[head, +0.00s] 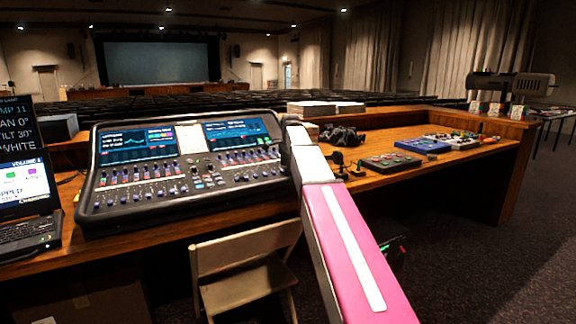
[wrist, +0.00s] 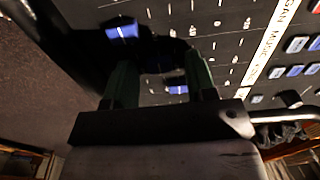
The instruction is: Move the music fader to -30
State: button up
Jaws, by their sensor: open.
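The mixing desk (head: 180,165) stands on the wooden counter with two lit screens and rows of faders. In the wrist view, my gripper (wrist: 160,68) is open over its dark surface, with two green fingers apart. One blue fader cap (wrist: 178,89) shows between the fingers, close to the right one. Another blue fader cap (wrist: 122,30) is beyond the left finger. In the head view, my arm hides the gripper.
A laptop (head: 25,185) stands left of the desk. A folding chair (head: 245,268) is in front of the counter. Headphones (head: 342,136), small coloured boxes (head: 422,145) and paper stacks (head: 325,108) lie to the right. Blue and white buttons (wrist: 297,44) border the label strip.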

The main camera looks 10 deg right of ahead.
notch_tip(320, 180, up, 11)
jog(key=s, duration=0.1)
jog(key=shift+d+f, duration=0.15)
jog(key=shift+d, duration=0.05)
jog(key=shift+s, duration=0.1)
dwell(0.4)
